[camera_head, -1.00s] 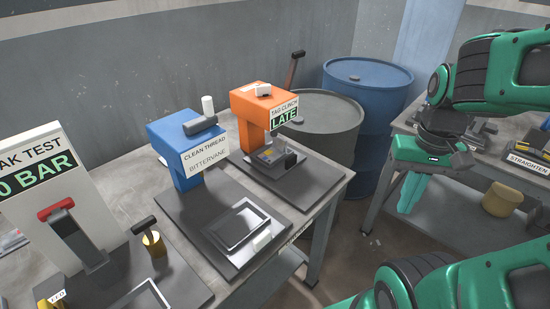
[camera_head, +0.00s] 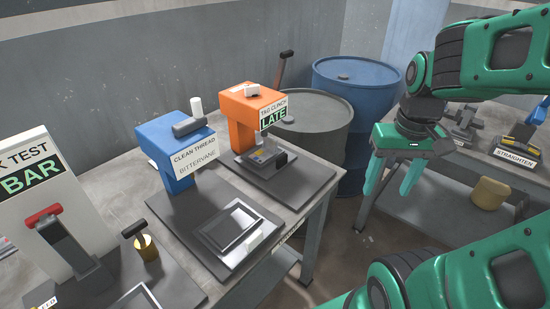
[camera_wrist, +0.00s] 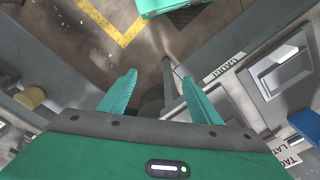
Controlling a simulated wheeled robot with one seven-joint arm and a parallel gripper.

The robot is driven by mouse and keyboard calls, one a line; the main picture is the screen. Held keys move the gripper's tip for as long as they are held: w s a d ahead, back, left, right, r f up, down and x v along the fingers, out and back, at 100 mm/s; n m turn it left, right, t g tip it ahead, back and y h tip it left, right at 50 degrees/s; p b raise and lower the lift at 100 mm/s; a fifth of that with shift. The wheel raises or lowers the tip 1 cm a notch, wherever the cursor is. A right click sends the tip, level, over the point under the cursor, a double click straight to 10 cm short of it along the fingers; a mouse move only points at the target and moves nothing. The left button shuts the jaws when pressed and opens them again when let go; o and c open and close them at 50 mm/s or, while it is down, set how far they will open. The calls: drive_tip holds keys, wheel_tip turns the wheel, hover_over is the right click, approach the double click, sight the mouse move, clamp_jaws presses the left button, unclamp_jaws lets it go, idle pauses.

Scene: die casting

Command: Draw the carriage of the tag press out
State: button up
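The tag press is the orange machine (camera_head: 243,115) at the far end of the bench, with a "TAG CLINCH" label and a green "LATE" display (camera_head: 272,116). Its carriage (camera_head: 262,155), a small block with a dark knob (camera_head: 280,159) at its right, sits low under the press head on a grey base plate (camera_head: 290,180). Whether the carriage is in or out is hard to tell. My gripper (camera_head: 393,190) is open and empty, pointing down over the gap right of the bench, well apart from the press. Its two fingers (camera_wrist: 159,92) stand apart in the wrist view.
A blue machine (camera_head: 175,150) labelled "CLEAN THREAD" with a tray (camera_head: 228,228) stands left of the press. A grey drum (camera_head: 318,125) and blue drum (camera_head: 360,85) stand behind. A second bench (camera_head: 470,175) is at the right. Floor shows between the benches.

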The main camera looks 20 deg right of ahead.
drive_tip(key=w+a+n+t, duration=0.25)
drive_tip(key=w+n, duration=0.25)
drive_tip(key=w, duration=1)
drive_tip(key=n+y, duration=0.2)
drive_tip(key=n, duration=0.3)
approach(282, 156)
drive_tip(key=shift+t, duration=0.35)
drive_tip(key=x, duration=1)
drive_tip(key=shift+s+f, duration=0.25)
drive_tip(key=shift+s, duration=0.1)
